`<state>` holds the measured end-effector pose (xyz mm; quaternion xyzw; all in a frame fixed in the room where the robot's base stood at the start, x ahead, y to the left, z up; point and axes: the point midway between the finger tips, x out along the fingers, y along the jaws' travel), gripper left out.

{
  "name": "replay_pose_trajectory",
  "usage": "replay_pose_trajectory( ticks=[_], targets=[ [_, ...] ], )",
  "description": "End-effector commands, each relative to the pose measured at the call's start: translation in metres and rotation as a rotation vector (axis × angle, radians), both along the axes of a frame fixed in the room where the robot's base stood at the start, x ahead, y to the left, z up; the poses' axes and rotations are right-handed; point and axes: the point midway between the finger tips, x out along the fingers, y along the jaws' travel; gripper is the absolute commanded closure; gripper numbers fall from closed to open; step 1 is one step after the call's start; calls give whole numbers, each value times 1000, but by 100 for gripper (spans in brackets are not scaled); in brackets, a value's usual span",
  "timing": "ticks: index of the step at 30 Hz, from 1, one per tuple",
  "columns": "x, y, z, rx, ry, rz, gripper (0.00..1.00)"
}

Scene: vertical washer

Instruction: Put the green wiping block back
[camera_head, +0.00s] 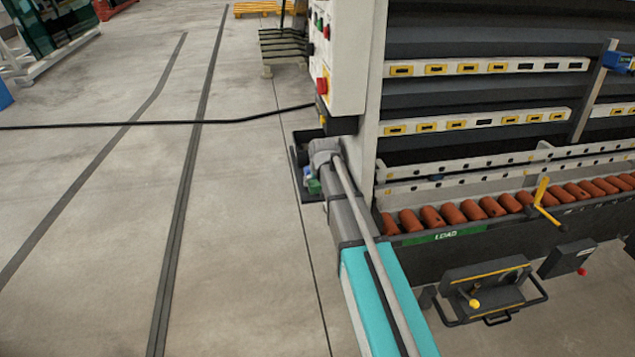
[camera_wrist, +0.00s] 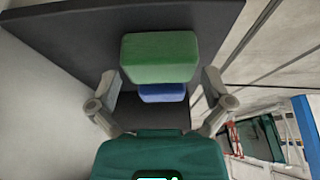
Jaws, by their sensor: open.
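The green wiping block (camera_wrist: 160,58) sits on a dark shelf (camera_wrist: 62,30) in the wrist view. A blue block (camera_wrist: 163,93) is beside it, partly hidden by the green one. My gripper (camera_wrist: 160,76) is open, with one finger on each side of the green block and a visible gap on both sides. In the head view, the green block (camera_head: 314,186) and the blue block (camera_head: 308,172) show small, in the dark shelf (camera_head: 296,168) on the side of the machine. My arm's end is close beside them and hides part of the shelf.
A white control panel (camera_head: 345,60) with a red button stands above the shelf. The machine's orange rollers (camera_head: 450,214) and dark front rail lie to the right. A black cable (camera_head: 235,122) crosses the floor.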

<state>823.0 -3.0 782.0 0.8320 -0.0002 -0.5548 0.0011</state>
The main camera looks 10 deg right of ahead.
Motion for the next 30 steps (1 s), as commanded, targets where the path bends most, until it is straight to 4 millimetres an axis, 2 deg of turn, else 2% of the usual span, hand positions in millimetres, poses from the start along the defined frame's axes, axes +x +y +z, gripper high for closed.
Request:
replay_pose_trajectory(
  ticks=[1, 30],
  targets=[
    [-2, 0, 8, 0, 0, 0, 0],
    [-36, 0, 87, 0, 0, 0, 0]
  ],
)
